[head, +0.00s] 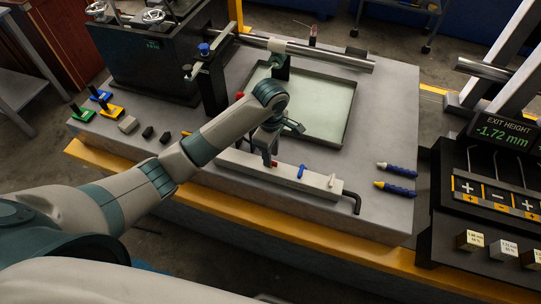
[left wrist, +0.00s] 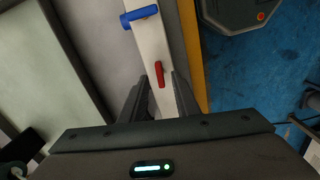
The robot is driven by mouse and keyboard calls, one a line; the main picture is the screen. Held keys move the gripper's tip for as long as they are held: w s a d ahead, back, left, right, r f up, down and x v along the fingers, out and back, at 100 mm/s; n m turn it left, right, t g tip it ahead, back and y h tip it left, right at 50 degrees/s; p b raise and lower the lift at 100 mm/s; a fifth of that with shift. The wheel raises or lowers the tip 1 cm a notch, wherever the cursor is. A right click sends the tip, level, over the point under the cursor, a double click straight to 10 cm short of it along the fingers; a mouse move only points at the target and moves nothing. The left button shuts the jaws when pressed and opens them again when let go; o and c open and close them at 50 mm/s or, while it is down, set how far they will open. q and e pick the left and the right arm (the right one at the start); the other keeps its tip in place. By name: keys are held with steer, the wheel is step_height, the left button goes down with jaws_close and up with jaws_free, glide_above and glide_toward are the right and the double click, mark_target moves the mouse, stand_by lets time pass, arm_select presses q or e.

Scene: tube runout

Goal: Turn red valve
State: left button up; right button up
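The red valve handle (left wrist: 159,74) sits on a long white block (left wrist: 154,45). In the head view only a bit of red (head: 274,163) shows, beside the gripper. My left gripper (head: 271,157) points down over the block. In the left wrist view its two fingers (left wrist: 160,90) are apart, one on each side of the block, with the red handle between their tips. No contact with the handle can be made out. A blue valve handle (head: 301,171) stands on the same block (head: 240,162), right of the red one. My right gripper is not in view.
A shallow tray (head: 325,143) lies behind the block, with a metal tube (head: 330,56) above it. A black bent pipe (head: 357,203) leaves the block's right end. Two blue-handled tools (head: 400,190) lie at right. An exit height panel (head: 503,130) reads -1.72 mm.

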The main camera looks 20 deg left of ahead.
arm_select(q)
steer(key=shift+r, duration=2.15)
step_height(320, 180, up, 17)
steer(key=b, duration=0.1)
steer(key=shift+r, duration=0.2)
